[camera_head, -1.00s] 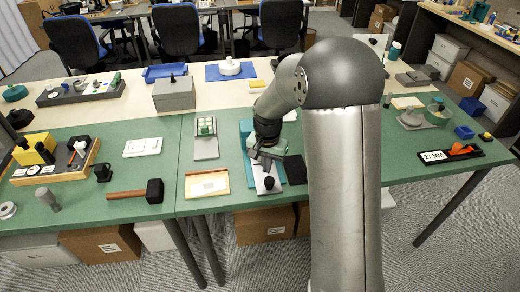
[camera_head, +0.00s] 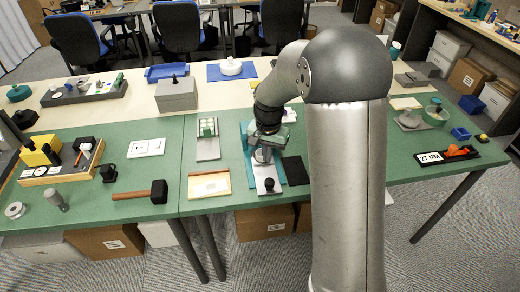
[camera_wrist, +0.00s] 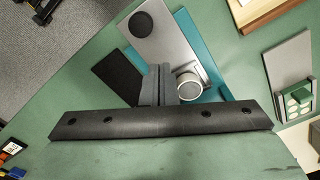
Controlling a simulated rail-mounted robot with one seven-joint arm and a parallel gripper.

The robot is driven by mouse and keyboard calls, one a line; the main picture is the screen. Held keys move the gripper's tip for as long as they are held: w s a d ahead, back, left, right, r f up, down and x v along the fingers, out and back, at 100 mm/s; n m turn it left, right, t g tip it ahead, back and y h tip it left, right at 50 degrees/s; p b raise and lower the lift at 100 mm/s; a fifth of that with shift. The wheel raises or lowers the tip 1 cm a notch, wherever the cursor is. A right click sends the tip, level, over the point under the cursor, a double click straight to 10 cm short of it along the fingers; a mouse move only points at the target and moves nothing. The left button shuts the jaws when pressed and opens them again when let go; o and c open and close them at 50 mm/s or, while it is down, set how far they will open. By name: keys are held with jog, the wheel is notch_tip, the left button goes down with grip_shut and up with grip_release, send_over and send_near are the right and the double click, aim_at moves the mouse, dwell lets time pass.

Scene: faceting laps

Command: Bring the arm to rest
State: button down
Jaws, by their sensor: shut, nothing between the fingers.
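My gripper (camera_head: 264,155) is over the middle of the green table, above a grey metal plate (camera_head: 267,176) with a black knob (camera_head: 269,184). In the wrist view my gripper's two grey fingers (camera_wrist: 156,84) are together with nothing between them. They point toward the plate (camera_wrist: 165,50), and a short silver cylinder (camera_wrist: 189,86) shows just right of them. I cannot tell the exact gap between fingertips and plate.
A teal board (camera_head: 246,150) lies under the plate, with a black pad (camera_head: 295,170) to its right. A grey stand with a green-and-white block (camera_head: 207,130) and a wooden-edged tray (camera_head: 209,186) are to the left. A mallet (camera_head: 158,191) lies further left.

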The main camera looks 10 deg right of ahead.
jog(key=s+r+n, duration=0.3)
jog(key=s+r, duration=0.1)
jog(key=s, duration=0.9)
jog(key=s+r+n, duration=0.3)
jog(key=s+r, duration=0.1)
jog(key=s, duration=0.9)
jog(key=shift+s+r+n+t, duration=0.2)
jog(key=shift+s+n+t, duration=0.1)
jog(key=shift+s, duration=0.05)
